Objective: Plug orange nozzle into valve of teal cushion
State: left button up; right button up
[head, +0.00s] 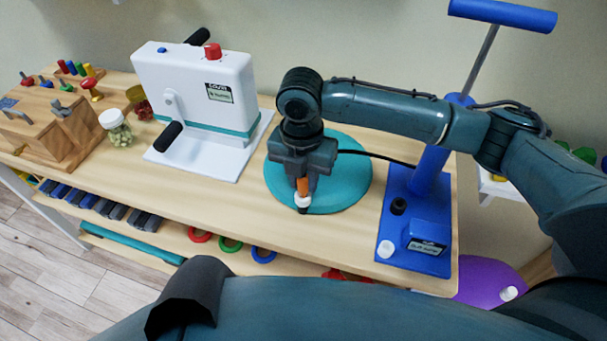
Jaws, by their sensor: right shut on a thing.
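The teal cushion (347,180) is a round disc lying flat on the wooden table, below my right gripper (302,176). The right gripper points down and is shut on the orange nozzle (303,187), which is upright with its lower end downward. A small white piece (303,199), which looks like the cushion's valve, and a dark tip show right below the orange part, near the cushion's front edge. I cannot tell whether the nozzle is in the valve or only in front of it. My left gripper is not in view.
A blue pump (415,225) with a tall T-handle stands right of the cushion; a black hose runs from near the nozzle toward it. A white machine (200,90) stands left. A wooden peg block (50,125) and jars are farther left.

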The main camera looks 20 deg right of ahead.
jog(key=shift+f, duration=0.35)
dwell(0.6)
jog(key=o, duration=1)
